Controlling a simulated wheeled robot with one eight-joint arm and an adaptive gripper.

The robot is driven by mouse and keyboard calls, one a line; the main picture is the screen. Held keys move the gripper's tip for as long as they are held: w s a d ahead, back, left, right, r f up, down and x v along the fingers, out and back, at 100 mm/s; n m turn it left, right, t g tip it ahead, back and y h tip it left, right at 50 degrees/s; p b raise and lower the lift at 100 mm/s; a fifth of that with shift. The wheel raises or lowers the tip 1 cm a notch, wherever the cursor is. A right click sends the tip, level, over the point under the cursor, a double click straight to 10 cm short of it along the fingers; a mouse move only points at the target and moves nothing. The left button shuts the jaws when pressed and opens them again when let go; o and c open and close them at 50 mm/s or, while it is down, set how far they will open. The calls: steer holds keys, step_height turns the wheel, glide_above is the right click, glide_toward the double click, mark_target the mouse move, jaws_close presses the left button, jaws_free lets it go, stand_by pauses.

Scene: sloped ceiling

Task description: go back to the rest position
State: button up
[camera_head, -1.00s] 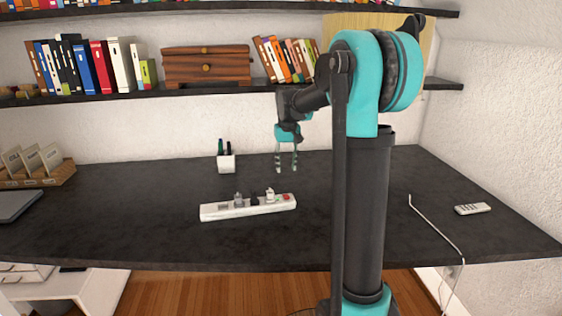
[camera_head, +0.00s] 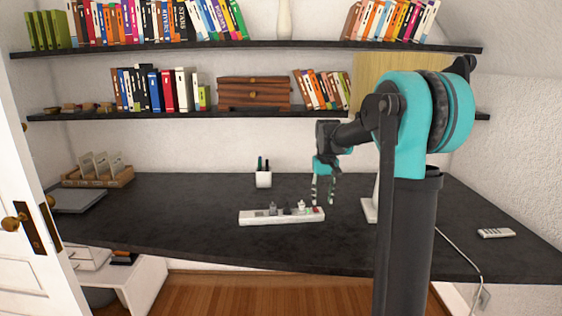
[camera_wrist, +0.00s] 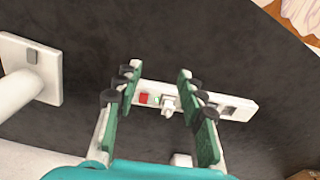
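My gripper (camera_head: 323,190) hangs in the air above the black desk (camera_head: 180,220), fingers pointing down and apart, with nothing between them. In the wrist view its two green-padded fingers (camera_wrist: 160,105) stand wide apart. A white power strip (camera_head: 248,218) lies on the desk below and a little left of the gripper in the head view. It carries several plugs. In the wrist view the strip (camera_wrist: 243,107) shows beyond and between the fingers, with a red switch at its left end. The fingers look clear of it.
A white square-based object (camera_head: 369,212) stands on the desk, partly hidden behind my arm; its base also shows in the wrist view (camera_wrist: 48,90). A pen cup (camera_head: 264,180) stands behind the strip. A remote (camera_head: 495,233) lies at right. Shelves (camera_head: 180,114) hang above. A white door (camera_head: 30,250) is at left.

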steer(key=s+d+f+t, duration=0.1)
steer(key=s+f, duration=0.4)
steer(key=s, duration=0.5)
steer(key=s+d+f+t, duration=0.1)
steer(key=s+f, duration=0.4)
steer(key=s, duration=0.5)
steer(key=s+d+f+m+t, duration=0.1)
steer(key=s+d+f, duration=0.1)
steer(key=s+f, duration=0.4)
steer(key=s, duration=0.4)
steer(key=shift+s, duration=0.35)
